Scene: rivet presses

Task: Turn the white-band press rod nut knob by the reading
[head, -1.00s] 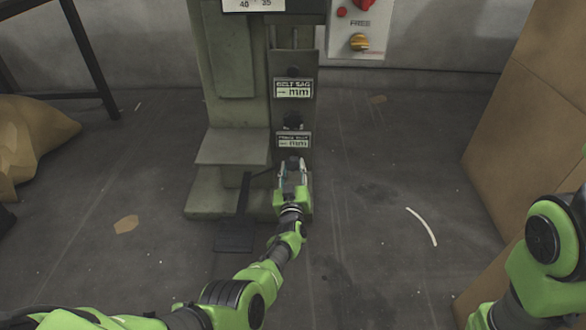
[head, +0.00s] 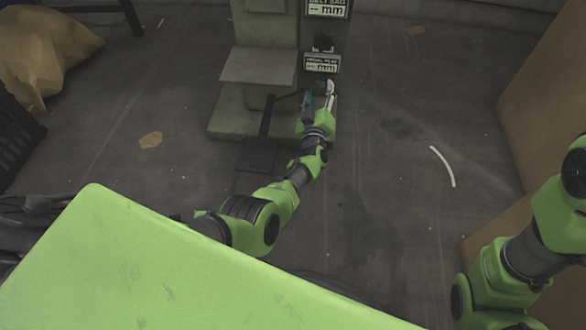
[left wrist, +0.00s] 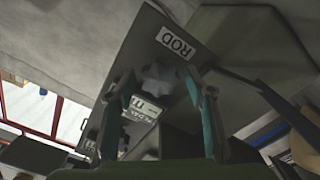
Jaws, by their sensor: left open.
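The grey press (head: 262,55) stands at the top middle of the head view. My left gripper (head: 319,92) is open at the lower front of its column, below a readout plate (head: 322,64) that shows dashes and "mm". In the left wrist view a grey lobed knob (left wrist: 160,76) lies between the two teal fingers, beside a white "ROD" label (left wrist: 175,43). I cannot tell whether the fingers touch it. This knob is hidden behind my gripper in the head view. No white band is visible. My right arm shows at the right edge, its gripper out of view.
A "BELT SAG" plate (head: 327,8) and a dark knob (head: 322,42) sit higher on the column. A pedal (head: 257,157) lies at the base. A tan sack (head: 45,50) is at left, a brown panel (head: 545,90) at right. Floor between press and panel is mostly clear.

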